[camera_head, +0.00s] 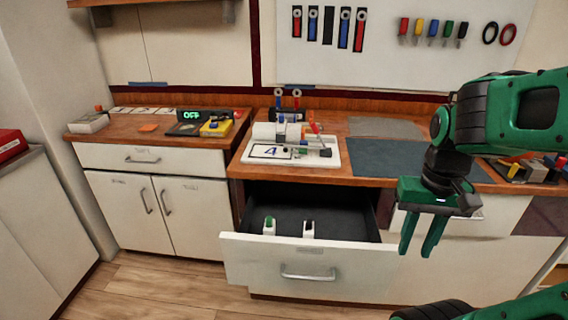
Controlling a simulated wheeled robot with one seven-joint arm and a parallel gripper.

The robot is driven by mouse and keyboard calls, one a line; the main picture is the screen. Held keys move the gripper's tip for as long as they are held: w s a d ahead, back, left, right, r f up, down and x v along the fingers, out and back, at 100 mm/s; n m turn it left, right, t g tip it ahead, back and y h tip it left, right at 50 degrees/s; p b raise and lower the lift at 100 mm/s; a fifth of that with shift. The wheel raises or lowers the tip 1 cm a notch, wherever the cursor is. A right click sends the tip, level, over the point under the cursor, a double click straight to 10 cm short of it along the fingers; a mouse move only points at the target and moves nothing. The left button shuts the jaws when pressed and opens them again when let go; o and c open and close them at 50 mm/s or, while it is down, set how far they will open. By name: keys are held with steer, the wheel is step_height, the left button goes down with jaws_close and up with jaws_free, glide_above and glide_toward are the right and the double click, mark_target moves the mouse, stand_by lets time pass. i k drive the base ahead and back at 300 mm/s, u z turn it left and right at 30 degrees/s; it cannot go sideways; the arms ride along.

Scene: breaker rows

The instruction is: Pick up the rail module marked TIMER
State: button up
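Two small white modules stand upright near the front of an open drawer (292,257). The left module (269,228) has a green part on it. The right module (308,230) has a dark part on it. Both are too small for any marking to be read, so I cannot tell which, if either, is marked TIMER. My gripper (417,253) points down to the right of the drawer, apart from both modules. Its two green fingers are spread with nothing between them.
A white tray (246,157) with several parts stands on the counter above the drawer. A grey mat (388,160) lies right of it. A display reading OFF (193,115) and a yellow device (216,128) stand on the left counter. The drawer's dark interior is otherwise mostly clear.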

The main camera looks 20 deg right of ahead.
mark_target(282, 122)
steer(key=k, duration=1.1)
steer(key=z, duration=0.55)
steer(key=i, duration=1.45)
steer(key=u, duration=0.7)
